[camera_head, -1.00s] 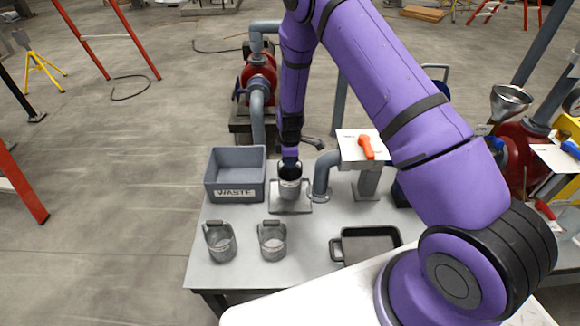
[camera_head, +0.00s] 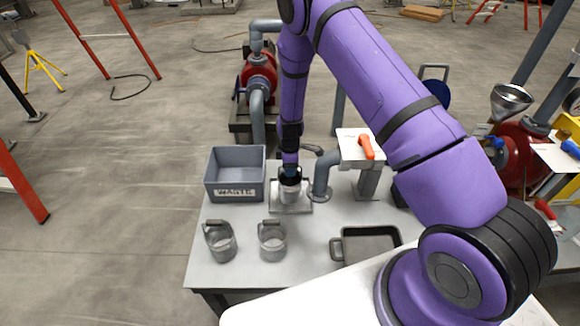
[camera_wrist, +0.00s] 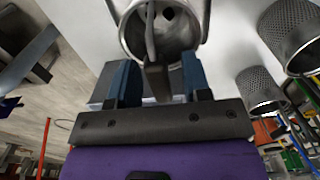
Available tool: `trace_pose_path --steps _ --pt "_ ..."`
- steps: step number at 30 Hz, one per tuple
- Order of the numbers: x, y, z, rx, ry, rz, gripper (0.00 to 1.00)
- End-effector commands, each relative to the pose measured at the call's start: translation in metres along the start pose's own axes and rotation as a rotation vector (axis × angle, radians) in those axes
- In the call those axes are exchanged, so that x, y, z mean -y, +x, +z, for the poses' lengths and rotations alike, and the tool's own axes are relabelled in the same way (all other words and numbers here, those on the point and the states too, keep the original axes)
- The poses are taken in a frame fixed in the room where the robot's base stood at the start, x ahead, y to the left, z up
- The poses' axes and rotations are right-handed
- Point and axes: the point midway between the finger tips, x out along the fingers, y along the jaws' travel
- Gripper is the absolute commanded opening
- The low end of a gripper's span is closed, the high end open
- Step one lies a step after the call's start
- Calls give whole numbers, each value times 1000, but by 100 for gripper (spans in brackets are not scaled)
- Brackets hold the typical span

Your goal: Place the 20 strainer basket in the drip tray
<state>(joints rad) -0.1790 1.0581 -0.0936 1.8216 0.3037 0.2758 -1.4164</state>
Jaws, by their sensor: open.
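My gripper (camera_head: 290,174) points down at a round metal strainer housing (camera_head: 290,194) on a square plate on the table. In the wrist view its two blue fingers (camera_wrist: 158,82) are open, one on each side of a dark handle (camera_wrist: 154,80) standing up from the housing's round opening (camera_wrist: 160,28). I cannot tell if they touch it. What lies inside the housing is mostly hidden. Two mesh strainer baskets with handles, one left (camera_head: 220,243) and one right (camera_head: 272,243), stand on the table's front left. No "20" is readable. A black drip tray (camera_head: 337,250) with a side handle sits at the front right.
A grey bin marked WASTE (camera_head: 235,193) stands left of the housing. Bare tabletop (camera_head: 310,230) lies between housing, baskets and tray.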

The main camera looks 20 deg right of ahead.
Motion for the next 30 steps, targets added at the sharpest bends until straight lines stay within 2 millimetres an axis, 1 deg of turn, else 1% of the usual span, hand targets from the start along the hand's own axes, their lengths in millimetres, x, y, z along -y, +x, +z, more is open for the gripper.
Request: trace_pose_path --steps 5,8,15,21,25,30 --pt "0 -14 0 -1 0 1 44" --pt "0 -30 0 -1 -1 2 44" --pt "-1 -77 0 -2 0 2 44" --pt "0 -107 0 -1 0 2 44" --pt "0 -118 0 -1 0 0 44" --pt "0 -122 0 0 0 -1 44"
